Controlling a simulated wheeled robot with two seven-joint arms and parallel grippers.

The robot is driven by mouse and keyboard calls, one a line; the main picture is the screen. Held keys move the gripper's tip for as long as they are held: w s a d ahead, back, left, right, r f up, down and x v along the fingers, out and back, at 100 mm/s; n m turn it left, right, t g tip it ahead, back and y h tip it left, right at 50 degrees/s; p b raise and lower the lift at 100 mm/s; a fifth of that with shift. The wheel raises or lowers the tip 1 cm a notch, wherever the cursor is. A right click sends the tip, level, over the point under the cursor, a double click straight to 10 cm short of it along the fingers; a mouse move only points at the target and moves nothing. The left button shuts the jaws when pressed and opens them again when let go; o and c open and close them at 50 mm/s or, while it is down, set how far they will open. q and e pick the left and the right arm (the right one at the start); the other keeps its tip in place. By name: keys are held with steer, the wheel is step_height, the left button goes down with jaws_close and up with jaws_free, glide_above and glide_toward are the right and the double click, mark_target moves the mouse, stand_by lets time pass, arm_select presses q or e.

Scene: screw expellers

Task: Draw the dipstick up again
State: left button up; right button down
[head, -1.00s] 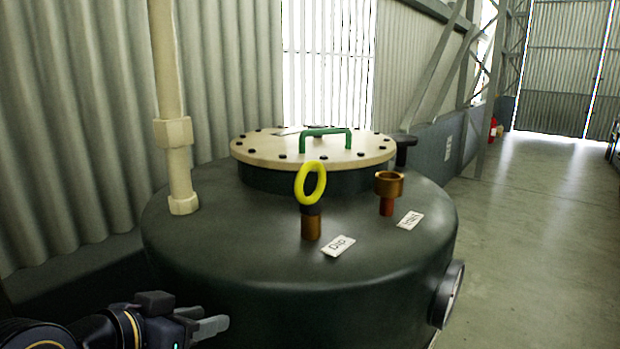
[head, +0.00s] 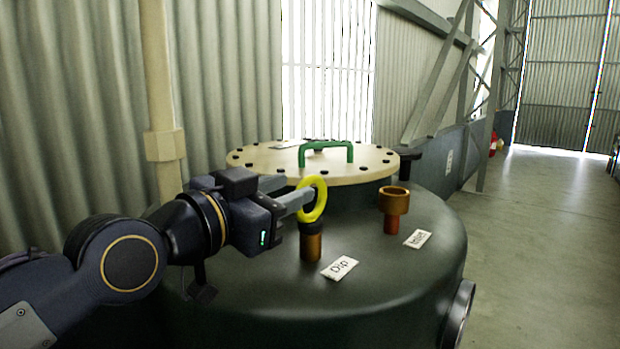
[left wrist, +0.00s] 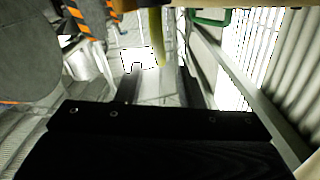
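The dipstick's yellow ring handle (head: 313,199) stands upright above a black collar on the brass dip tube (head: 311,246) on top of the dark tank. A white "Dip" label (head: 339,267) lies beside it. My left gripper (head: 296,190) is at the ring from the left, its two fingers apart. In the left wrist view, the yellow ring (left wrist: 158,48) shows edge-on between the spread fingers (left wrist: 160,85); I cannot tell whether they touch it. The rod below the collar is hidden in the tube. My right gripper is not in view.
A brass inlet cup (head: 394,201) with an "Inlet" label (head: 418,239) stands to the right. Behind is the bolted cream lid (head: 260,160) with a green handle (head: 326,148). A cream pipe (head: 160,90) rises at left. Space above the ring looks clear.

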mark_target(301, 184)
arm_select(q)
steer(key=p+x, duration=0.1)
steer(key=x, duration=0.4)
steer(key=shift+w+d+p, duration=0.25)
steer(key=shift+w+p, duration=0.1)
jaws_close()
